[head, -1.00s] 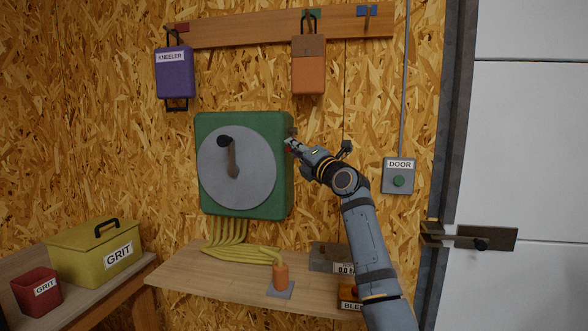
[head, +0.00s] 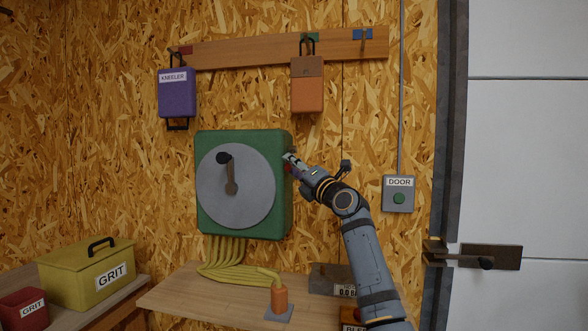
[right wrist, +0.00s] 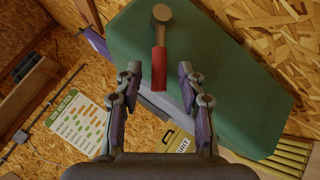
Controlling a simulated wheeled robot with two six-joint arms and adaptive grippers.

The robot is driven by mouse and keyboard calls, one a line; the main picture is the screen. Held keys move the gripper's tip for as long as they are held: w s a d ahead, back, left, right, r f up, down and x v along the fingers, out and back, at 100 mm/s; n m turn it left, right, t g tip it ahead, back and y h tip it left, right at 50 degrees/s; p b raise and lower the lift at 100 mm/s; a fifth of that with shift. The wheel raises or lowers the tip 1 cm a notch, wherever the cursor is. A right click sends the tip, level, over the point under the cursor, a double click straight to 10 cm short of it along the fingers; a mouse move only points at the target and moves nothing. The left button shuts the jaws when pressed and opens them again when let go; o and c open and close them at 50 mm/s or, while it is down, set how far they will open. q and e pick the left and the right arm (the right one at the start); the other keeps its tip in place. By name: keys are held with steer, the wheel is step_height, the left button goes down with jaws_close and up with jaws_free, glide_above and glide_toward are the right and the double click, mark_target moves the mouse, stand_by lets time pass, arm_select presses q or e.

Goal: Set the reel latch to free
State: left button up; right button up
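The hose reel is a green box (head: 285,205) on the wall with a grey disc (head: 250,205) and a crank (head: 230,175) on its front. The reel latch, a lever with a red grip (right wrist: 159,72) on a metal pivot, is on the side of the green box in the right wrist view. My right gripper (head: 291,163) is at the box's right side. In the right wrist view my right gripper (right wrist: 160,85) is open, its fingertips on either side of the red grip's free end. I cannot tell whether they touch it. My left gripper is not in view.
A yellow hose (head: 225,262) hangs below the reel to an orange nozzle (head: 279,298) on a shelf (head: 185,290). A purple kneeler bag (head: 177,95) and an orange bag (head: 307,93) hang above. A door button box (head: 398,194) is to the right of my arm.

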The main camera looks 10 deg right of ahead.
steer(key=v, duration=1.2)
